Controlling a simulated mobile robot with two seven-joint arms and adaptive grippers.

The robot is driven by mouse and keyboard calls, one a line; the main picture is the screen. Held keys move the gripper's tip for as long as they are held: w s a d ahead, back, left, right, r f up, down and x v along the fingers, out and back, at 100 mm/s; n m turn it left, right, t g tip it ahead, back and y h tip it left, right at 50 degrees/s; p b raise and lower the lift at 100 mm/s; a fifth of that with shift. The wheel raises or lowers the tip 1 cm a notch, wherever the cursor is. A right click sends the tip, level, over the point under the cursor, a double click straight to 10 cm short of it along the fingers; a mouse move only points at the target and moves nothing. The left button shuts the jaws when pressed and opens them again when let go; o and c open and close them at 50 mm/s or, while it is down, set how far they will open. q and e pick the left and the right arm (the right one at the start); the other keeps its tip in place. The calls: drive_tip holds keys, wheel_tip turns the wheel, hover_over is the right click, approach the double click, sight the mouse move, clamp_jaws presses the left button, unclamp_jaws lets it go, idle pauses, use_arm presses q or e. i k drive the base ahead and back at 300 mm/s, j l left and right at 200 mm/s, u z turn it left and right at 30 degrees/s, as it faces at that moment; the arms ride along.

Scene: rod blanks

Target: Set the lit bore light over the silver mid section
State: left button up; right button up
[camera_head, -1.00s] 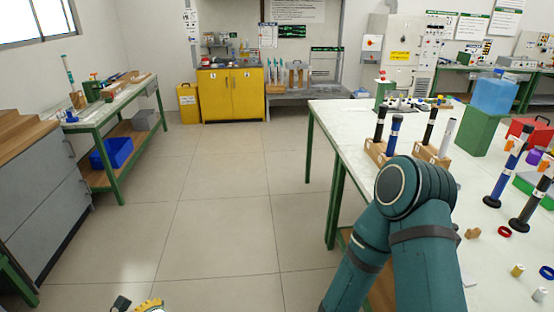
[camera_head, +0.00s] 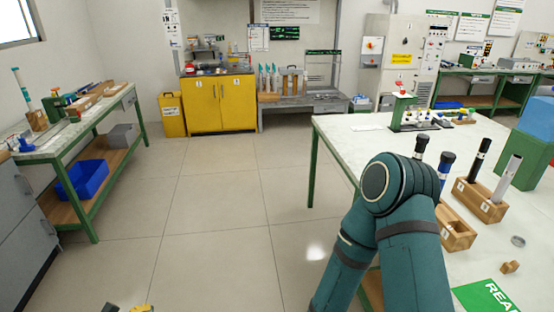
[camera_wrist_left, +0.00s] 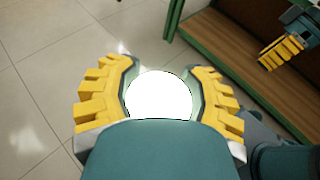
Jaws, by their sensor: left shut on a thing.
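The silver mid section (camera_head: 508,180) appears as a silver tube upright in a wooden rack (camera_head: 479,203) on the right-hand table. A black rod stands beside it. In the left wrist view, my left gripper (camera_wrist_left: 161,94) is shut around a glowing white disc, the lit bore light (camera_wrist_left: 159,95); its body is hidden. In the head view, only a bit of that gripper (camera_head: 141,308) shows at the bottom edge, far left of the silver tube. My right gripper (camera_wrist_left: 282,52) shows at the left wrist view's upper right; its opening is unclear.
My right arm covers part of the white-topped table (camera_head: 370,150). A nearer wooden rack (camera_head: 456,232) holds dark and blue rods partly behind that arm. A green box (camera_head: 524,165) stands at the right. Floor left of the table is clear.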

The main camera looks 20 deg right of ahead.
sight(514, 164)
drive_tip(key=i, duration=0.8)
drive_tip(key=i+j+z, duration=0.15)
drive_tip(key=i, duration=1.5)
drive_tip(key=z, duration=2.7)
